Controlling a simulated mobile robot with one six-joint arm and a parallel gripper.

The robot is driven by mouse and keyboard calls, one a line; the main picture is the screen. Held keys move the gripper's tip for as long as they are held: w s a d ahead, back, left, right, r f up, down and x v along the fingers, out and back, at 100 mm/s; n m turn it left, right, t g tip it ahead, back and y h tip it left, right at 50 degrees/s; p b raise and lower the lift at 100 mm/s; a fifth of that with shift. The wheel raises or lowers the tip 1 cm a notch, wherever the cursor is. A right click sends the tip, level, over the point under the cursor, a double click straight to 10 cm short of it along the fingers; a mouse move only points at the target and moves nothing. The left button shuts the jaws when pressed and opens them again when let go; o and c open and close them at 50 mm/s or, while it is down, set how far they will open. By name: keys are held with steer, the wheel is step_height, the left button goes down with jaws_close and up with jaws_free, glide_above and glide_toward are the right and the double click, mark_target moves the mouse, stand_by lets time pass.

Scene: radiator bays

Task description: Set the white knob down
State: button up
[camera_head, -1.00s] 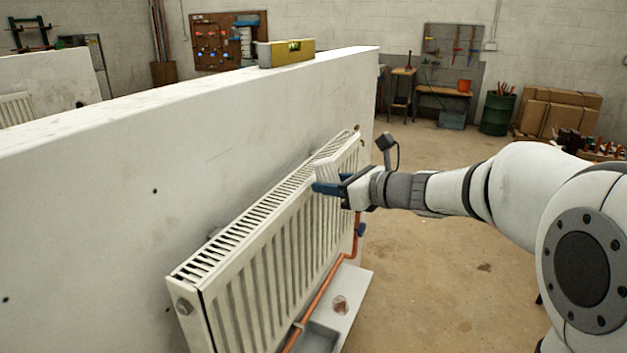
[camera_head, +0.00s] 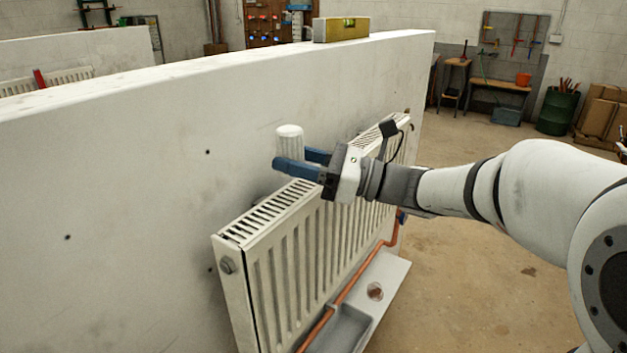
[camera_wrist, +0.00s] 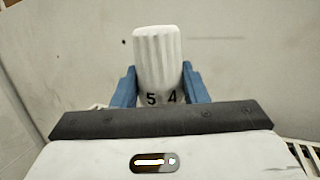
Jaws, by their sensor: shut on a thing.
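The white knob (camera_head: 290,147) is a ribbed cylinder held upright between the blue fingers of my gripper (camera_head: 300,164). In the wrist view the knob (camera_wrist: 158,62) shows the digits 5 and 4 near its lower end, and a blue finger of my gripper (camera_wrist: 158,88) lies on each side of it. My gripper is shut on the knob, above the slotted top of the white radiator (camera_head: 290,200) and in front of the pale wall panel. The knob's lower end is hidden by the fingers in the head view.
A copper pipe (camera_head: 350,287) runs along the radiator's lower front. Open floor (camera_head: 465,255) lies to the right.

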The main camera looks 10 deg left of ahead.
mark_target(297, 197)
steer(key=shift+f, duration=2.05)
steer(key=shift+f, duration=0.1)
steer(key=shift+f+b, duration=0.15)
steer(key=shift+b, duration=0.15)
steer(key=o, duration=1.1)
